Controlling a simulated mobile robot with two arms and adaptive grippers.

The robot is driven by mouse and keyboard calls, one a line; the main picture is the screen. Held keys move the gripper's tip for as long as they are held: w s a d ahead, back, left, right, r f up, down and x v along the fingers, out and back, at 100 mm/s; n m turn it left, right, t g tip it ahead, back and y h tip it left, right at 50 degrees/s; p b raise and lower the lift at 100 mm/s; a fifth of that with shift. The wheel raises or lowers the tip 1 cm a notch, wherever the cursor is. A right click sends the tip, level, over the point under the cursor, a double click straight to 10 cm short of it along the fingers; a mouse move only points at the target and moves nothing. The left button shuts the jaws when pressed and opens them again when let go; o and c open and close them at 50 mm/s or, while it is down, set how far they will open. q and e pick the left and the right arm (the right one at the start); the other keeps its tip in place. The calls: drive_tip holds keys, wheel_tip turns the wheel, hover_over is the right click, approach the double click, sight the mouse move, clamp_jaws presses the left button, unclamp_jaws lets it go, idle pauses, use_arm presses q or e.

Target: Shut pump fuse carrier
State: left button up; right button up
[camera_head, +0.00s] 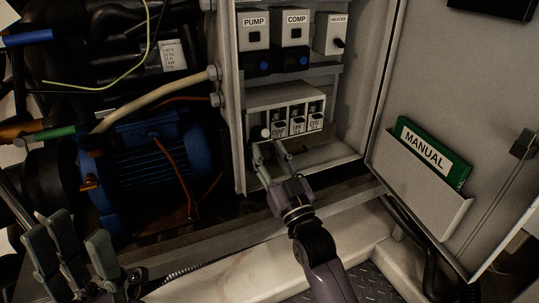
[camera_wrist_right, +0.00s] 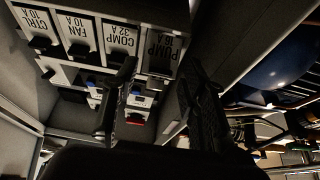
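A row of fuse carriers sits in the cabinet's lower part. The pump fuse carrier (camera_wrist_right: 161,50) is at the right end of the row in the right wrist view, and its label hangs lower than its neighbours', so it looks swung out. In the head view it is at the row's left end, mostly hidden by my right gripper. My right gripper (camera_head: 270,147) is open, its fingertips apart near the pump carrier; the fingers (camera_wrist_right: 157,90) also show in the wrist view. I cannot tell whether they touch it. My left gripper (camera_head: 75,240) is open and empty at lower left.
Comp (camera_head: 279,129), fan (camera_head: 297,125) and ctrl (camera_head: 315,121) carriers stand close beside the pump carrier. PUMP (camera_head: 254,30), COMP (camera_head: 291,28) and HEATER (camera_head: 330,34) units are above. The green manual (camera_head: 433,155) sits in the door pocket. A blue motor (camera_head: 150,165) stands left of the cabinet.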

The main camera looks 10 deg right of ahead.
clamp_jaws()
idle(0.4)
